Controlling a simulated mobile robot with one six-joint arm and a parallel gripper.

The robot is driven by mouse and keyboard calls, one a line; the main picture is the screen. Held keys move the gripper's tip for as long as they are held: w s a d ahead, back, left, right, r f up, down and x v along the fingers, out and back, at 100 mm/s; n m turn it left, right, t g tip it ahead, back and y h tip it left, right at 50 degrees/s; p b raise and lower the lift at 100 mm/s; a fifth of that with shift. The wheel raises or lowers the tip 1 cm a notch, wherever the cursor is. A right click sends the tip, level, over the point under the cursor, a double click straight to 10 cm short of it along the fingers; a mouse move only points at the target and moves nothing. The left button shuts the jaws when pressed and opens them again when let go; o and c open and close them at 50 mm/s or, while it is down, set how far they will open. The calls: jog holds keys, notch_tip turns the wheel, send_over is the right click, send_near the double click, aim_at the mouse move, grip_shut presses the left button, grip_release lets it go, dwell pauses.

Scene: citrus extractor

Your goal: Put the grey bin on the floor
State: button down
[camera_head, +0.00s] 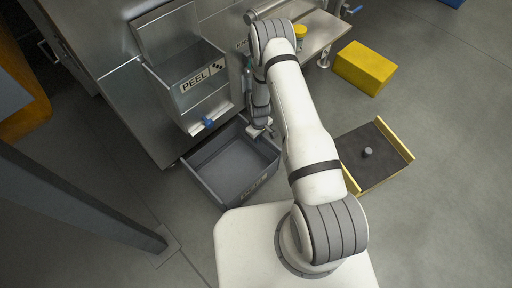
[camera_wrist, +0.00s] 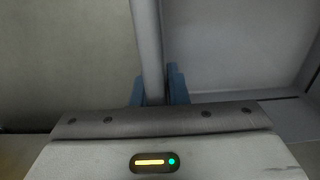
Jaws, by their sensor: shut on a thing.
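The grey bin (camera_head: 232,166) is an open, empty box with a PEEL label on its near wall. In the head view it is at or just above the floor, below the metal PEEL hopper (camera_head: 196,83); I cannot tell if it touches the floor. My gripper (camera_head: 262,130) is at the bin's upper right rim. In the wrist view the blue fingers of my gripper (camera_wrist: 161,88) are on both sides of the bin's wall (camera_wrist: 148,45), shut on it. The bin's inside shows to the right of that wall.
The steel machine stands behind the bin, with a blue valve handle (camera_head: 208,123) on the hopper. A grey post (camera_head: 85,205) stands at left. A yellow block (camera_head: 365,67) and a dark tray with yellow edges (camera_head: 359,177) are at right. Floor left of the bin is clear.

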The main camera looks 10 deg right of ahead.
jog(key=shift+f+b, duration=0.7)
jog(key=shift+f, duration=1.6)
jog(key=shift+f, duration=0.2)
jog(key=c, duration=1.4)
grip_release()
jog(key=shift+c, duration=0.2)
jog(key=shift+r, duration=0.15)
